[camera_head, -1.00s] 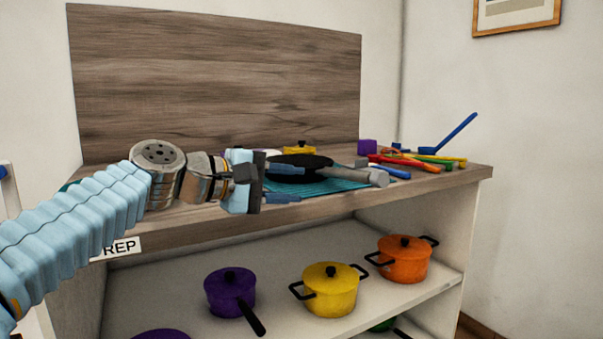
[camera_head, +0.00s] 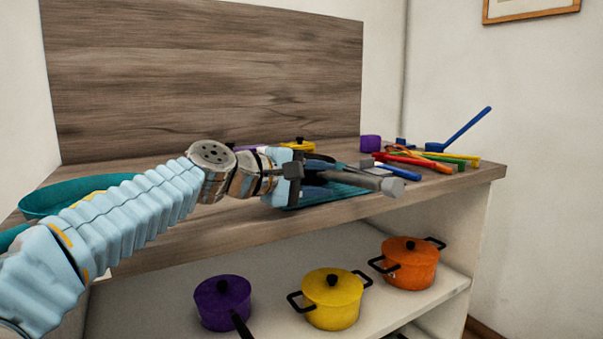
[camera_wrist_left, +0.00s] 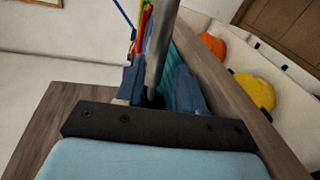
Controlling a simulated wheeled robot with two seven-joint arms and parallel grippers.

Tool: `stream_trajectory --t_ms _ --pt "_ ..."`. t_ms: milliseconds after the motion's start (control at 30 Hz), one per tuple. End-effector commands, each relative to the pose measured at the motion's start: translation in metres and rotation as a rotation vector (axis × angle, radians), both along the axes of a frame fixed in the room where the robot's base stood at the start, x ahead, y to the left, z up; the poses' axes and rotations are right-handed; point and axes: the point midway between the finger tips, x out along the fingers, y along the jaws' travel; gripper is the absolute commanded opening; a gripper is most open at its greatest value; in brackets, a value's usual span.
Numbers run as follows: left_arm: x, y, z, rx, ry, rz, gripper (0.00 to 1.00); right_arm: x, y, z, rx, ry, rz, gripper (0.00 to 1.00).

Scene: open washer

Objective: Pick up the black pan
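The black pan's long grey handle (camera_head: 388,186) points right over the shelf top, beside my left gripper (camera_head: 332,168). The pan's dark body is mostly hidden behind the gripper. In the left wrist view the handle (camera_wrist_left: 160,50) runs lengthwise between the two blue fingers. The fingers are apart, with a visible gap between the handle and the right finger, so the gripper looks open around it. A teal mat (camera_head: 325,196) lies under the gripper on the wooden top. My right gripper is not in view.
Colourful utensils (camera_head: 425,160) and a purple block (camera_head: 370,143) lie at the right of the top. A teal dish (camera_head: 65,196) sits at left behind my arm. Purple (camera_head: 222,305), yellow (camera_head: 333,300) and orange (camera_head: 410,264) pots stand on the lower shelf.

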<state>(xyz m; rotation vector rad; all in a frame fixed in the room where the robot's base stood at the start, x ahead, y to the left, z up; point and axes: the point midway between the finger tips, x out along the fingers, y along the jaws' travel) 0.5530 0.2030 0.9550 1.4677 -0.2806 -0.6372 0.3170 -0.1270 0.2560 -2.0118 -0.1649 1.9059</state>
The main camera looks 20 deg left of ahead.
Motion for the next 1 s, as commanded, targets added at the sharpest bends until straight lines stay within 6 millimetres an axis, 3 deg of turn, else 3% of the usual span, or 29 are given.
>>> stream_trajectory --t_ms 167,400,700,767,967,1000 --pt "0.013 -0.007 -0.001 -0.001 0.001 -0.002 0.37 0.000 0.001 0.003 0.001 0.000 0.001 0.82" --pt "0.046 -0.023 -0.007 0.001 0.000 -0.003 0.37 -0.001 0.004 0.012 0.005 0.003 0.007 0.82" --pt "0.052 -0.027 -0.009 0.000 -0.001 0.000 0.37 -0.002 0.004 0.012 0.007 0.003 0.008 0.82" --pt "0.052 -0.027 -0.009 0.000 -0.001 0.000 0.31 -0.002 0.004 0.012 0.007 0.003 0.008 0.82" --pt "0.052 -0.027 -0.009 0.000 -0.001 0.000 0.01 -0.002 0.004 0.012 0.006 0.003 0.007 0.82" --pt "0.052 -0.027 -0.009 0.000 -0.001 0.000 0.00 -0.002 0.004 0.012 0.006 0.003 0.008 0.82"
